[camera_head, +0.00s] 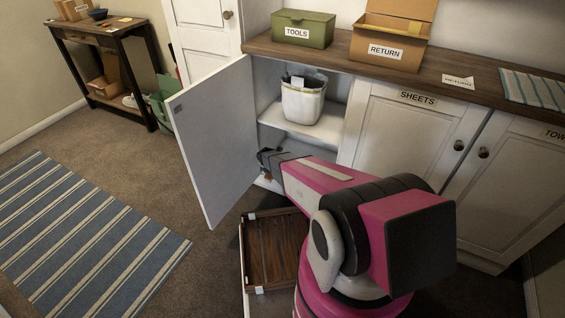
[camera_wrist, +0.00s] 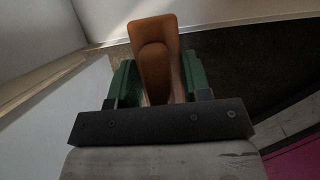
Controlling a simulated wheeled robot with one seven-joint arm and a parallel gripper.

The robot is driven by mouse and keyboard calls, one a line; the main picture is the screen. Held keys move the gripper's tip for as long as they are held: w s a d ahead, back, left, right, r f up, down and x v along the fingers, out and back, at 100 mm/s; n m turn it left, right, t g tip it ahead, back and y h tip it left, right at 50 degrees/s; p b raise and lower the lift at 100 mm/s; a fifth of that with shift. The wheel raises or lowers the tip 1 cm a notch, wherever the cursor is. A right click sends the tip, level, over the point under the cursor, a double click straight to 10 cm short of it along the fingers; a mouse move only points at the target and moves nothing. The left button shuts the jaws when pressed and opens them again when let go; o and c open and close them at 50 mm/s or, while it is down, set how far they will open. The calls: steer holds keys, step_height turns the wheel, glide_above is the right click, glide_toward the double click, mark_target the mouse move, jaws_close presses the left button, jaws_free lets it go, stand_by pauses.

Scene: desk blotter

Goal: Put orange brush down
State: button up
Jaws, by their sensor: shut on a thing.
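In the wrist view the orange brush (camera_wrist: 154,62) is a brown-orange piece standing up between green jaw pads. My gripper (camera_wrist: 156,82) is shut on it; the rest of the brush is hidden. In the head view my gripper (camera_head: 266,162) is low in the open cabinet's doorway, beside the open door. Only a small brown bit of the brush (camera_head: 267,176) shows below the jaws there. I cannot tell from these views whether the brush touches anything.
The cabinet door (camera_head: 212,140) stands open left of my gripper. A white bin (camera_head: 302,102) sits on the cabinet shelf (camera_head: 325,130). A wooden tray (camera_head: 275,252) lies below. TOOLS (camera_head: 303,30) and RETURN (camera_head: 388,46) boxes stand on the counter. A striped rug (camera_head: 85,235) lies left.

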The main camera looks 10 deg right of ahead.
steer(key=w+d, duration=0.2)
steer(key=w, duration=0.1)
steer(key=w+d, duration=0.2)
steer(key=w, duration=0.1)
steer(key=w+d, duration=0.3)
steer(key=w, duration=0.1)
steer(key=x, duration=0.3)
steer(key=shift+s+a+f, duration=0.1)
steer(key=shift+s+f, duration=0.05)
steer(key=shift+s, duration=0.1)
steer(key=shift+s+f, duration=0.1)
steer(key=shift+f, duration=0.15)
steer(key=shift+f, duration=0.1)
steer(key=o, duration=0.8)
steer(key=shift+o, duration=0.2)
steer(key=v, duration=0.7)
steer(key=shift+r, duration=0.4)
steer(key=shift+s, duration=0.1)
